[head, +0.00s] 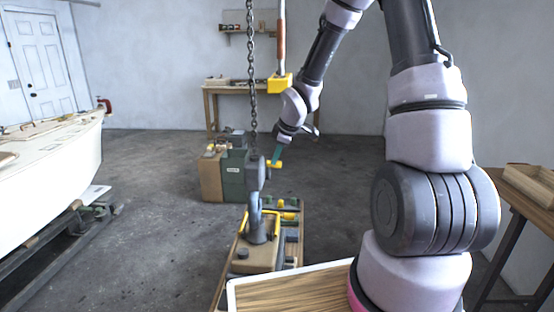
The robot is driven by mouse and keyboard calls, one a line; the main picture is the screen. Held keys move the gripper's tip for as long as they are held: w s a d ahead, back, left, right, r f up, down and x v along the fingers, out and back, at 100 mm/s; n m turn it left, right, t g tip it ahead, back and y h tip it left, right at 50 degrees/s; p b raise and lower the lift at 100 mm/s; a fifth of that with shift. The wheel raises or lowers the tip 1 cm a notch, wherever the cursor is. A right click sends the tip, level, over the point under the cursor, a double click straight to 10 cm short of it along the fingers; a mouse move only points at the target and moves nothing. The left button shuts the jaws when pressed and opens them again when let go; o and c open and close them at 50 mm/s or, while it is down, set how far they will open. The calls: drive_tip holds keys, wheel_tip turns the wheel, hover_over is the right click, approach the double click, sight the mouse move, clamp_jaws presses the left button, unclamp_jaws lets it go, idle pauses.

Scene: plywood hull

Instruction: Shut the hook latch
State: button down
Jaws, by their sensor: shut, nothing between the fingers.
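A grey hook block (255,172) hangs from a dark chain (251,80) in the middle of the head view. The blue-grey hook (255,205) is below it, over a brown-topped load (258,258) with a yellow strap (243,222) beside it. The latch is too small to make out, so I cannot tell if it is open or shut. My gripper (274,163) is shut and empty, close to the right side of the hook block. I cannot tell whether it touches the block. Small yellow and teal parts show at its end.
A white boat hull (50,170) rests on a dark trailer at left. A green case (233,175) and a brown box stand behind the hook. A yellow block (280,83) hangs above, before a workbench (240,90). Open concrete floor lies left of the load.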

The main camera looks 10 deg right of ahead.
sight(269, 169)
drive_tip(key=w+f, duration=0.1)
drive_tip(key=w+d+f, duration=0.1)
drive_tip(key=w, duration=0.1)
